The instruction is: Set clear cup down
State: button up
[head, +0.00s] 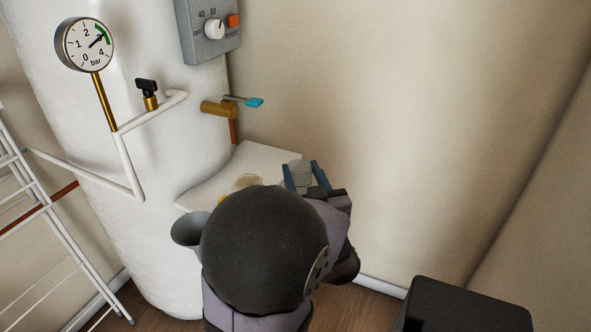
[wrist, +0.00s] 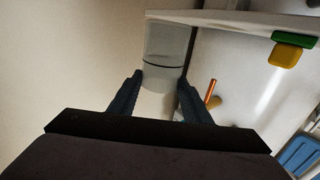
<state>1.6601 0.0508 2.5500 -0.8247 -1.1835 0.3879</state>
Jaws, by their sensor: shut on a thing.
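The clear cup (head: 300,173) is greyish and see-through, at the right edge of the white shelf in the head view. My gripper (head: 303,166) has its two blue fingers on either side of the cup and is shut on it. In the wrist view the cup (wrist: 166,48) stands out beyond the fingertips of my gripper (wrist: 160,78), with a dark line around it. The cup's far end overlaps the white shelf edge (wrist: 235,18) in that view. I cannot tell whether the cup touches the shelf.
The white shelf (head: 212,187) sits against the white tank (head: 160,215), partly hidden by my arm. A grey funnel-like container (head: 188,231) is left of my arm. A brass valve with a blue lever (head: 219,109) is above the shelf. A green-and-yellow sponge (wrist: 288,52) shows at right.

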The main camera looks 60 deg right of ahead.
jog(key=shift+w+a+f+b, duration=0.2)
jog(key=shift+w+b, duration=0.3)
jog(key=shift+w, duration=0.05)
jog(key=w+a+r+b, duration=0.1)
jog(key=b, duration=0.1)
jog(key=w+r+b, duration=0.1)
jog(key=shift+a+r+b, duration=0.35)
jog(key=shift+b, duration=0.05)
jog(key=shift+r, duration=0.1)
jog(key=p+x, duration=0.9)
jog(key=x, duration=0.8)
jog(key=shift+s+d, duration=0.2)
jog(key=shift+d, duration=0.05)
